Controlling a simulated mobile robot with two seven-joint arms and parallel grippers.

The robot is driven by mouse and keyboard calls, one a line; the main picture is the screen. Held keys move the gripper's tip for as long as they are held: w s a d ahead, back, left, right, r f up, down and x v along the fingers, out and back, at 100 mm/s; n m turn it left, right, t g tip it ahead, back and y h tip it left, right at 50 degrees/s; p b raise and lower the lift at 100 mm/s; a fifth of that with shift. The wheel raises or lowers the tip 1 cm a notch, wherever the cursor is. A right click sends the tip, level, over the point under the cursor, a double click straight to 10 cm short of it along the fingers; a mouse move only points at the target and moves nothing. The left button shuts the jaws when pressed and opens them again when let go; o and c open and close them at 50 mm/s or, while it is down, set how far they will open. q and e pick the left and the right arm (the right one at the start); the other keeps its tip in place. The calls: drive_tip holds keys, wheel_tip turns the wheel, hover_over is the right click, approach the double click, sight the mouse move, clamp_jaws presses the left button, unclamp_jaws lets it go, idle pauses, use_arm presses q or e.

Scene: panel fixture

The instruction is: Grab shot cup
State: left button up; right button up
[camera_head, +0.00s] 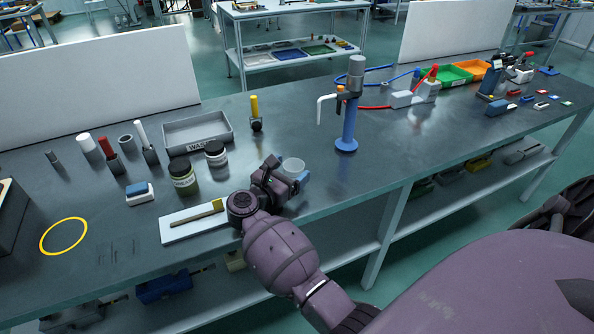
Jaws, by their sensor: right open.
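A small clear cup (293,166), which looks like the shot cup, is at the front part of the grey bench, left of centre. My right gripper (284,180) is low over the bench and open. It is right beside the cup, on the near left side, and hides the cup's lower part. I cannot tell whether the fingers are around the cup or touch it. A bit of blue shows at the gripper's right side, too small to tell what it is. My left gripper is not in view.
A white board (180,229) with a yellow-handled tool lies beside my wrist. A grey waste tray (197,131) is behind. A blue stand (347,125) rises to the right.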

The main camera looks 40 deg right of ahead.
drive_tip(key=shift+a, duration=0.1)
drive_tip(key=shift+c, duration=0.8)
drive_tip(key=c, duration=0.8)
